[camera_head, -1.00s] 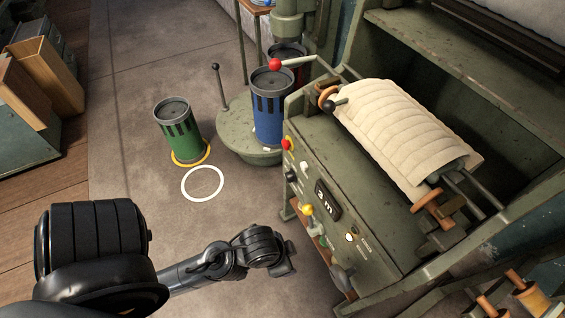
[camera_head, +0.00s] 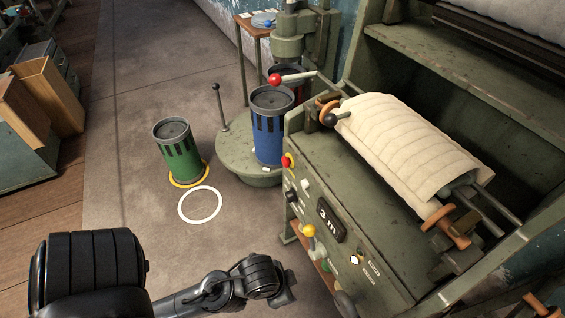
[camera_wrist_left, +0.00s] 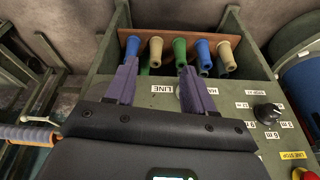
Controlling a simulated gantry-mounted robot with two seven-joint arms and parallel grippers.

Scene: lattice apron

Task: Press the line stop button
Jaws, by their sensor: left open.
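The line stop button appears to be the red button (camera_head: 287,160) on a yellow base, at the far end of the green machine's side panel (camera_head: 318,262). In the left wrist view a red button (camera_wrist_left: 305,174) is partly cut off at the lower right corner, beside a yellow LINE STOP label (camera_wrist_left: 292,155). My left gripper (camera_wrist_left: 159,85) is open, with its two fingers apart and nothing visible held between them. In the head view the left arm's end (camera_head: 262,277) is low, left of the panel and apart from the red button. My right gripper is not in view.
A rack (camera_wrist_left: 228,22) holds several bobbins. Blue (camera_head: 270,130) and green (camera_head: 180,153) cans stand behind.

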